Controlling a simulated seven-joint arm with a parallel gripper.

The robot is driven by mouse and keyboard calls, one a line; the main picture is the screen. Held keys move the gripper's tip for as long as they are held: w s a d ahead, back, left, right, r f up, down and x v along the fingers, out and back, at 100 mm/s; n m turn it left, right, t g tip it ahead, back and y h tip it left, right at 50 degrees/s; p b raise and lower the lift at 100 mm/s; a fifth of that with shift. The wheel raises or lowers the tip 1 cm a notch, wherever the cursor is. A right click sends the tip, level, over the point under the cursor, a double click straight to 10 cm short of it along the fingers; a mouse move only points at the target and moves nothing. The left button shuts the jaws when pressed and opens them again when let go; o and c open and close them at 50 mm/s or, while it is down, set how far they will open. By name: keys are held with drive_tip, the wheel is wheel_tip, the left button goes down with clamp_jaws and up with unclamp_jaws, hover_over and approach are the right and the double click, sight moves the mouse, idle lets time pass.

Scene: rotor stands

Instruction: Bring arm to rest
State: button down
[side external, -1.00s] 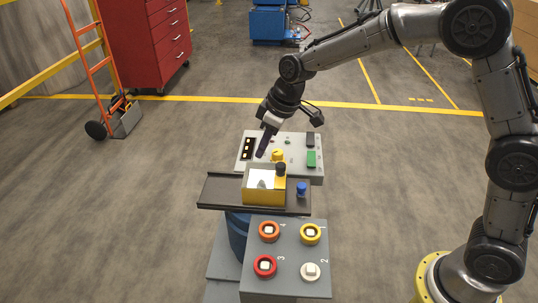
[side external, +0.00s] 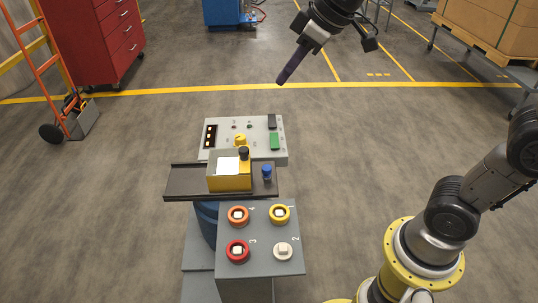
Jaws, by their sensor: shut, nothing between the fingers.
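My gripper (side external: 291,68) hangs in the air at the top of the side external view, above and behind the grey control panel (side external: 265,151). Its dark purple fingers are shut and empty, pointing down to the left, well apart from everything. My arm's middle links are out of frame. The rotor stand carries a dark shelf (side external: 185,184) with a yellow box (side external: 230,184) on it. A blue knob (side external: 267,172) stands on the shelf beside the box. The front grey plate (side external: 262,268) bears an orange ring (side external: 238,216), a yellow ring (side external: 279,213), a red ring (side external: 237,251) and a white one (side external: 283,251).
A red drawer cabinet (side external: 110,45) and an orange hand truck (side external: 45,62) stand at the left. Cardboard boxes (side external: 490,25) sit on a cart at the upper right. Open floor surrounds the stand, crossed by yellow lines.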

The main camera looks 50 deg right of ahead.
drive_tip(key=s+d+f+m, duration=0.2)
drive_tip(key=s+f, duration=0.2)
drive_tip(key=s, duration=0.5)
drive_tip(key=s+d+f+m+h, duration=0.1)
drive_tip(key=s+f, duration=0.3)
drive_tip(key=s, duration=0.6)
drive_tip(key=shift+s+d+f+m, duration=0.15)
drive_tip(key=shift+d+f+m, duration=0.05)
drive_tip(key=shift+d+m, duration=0.65)
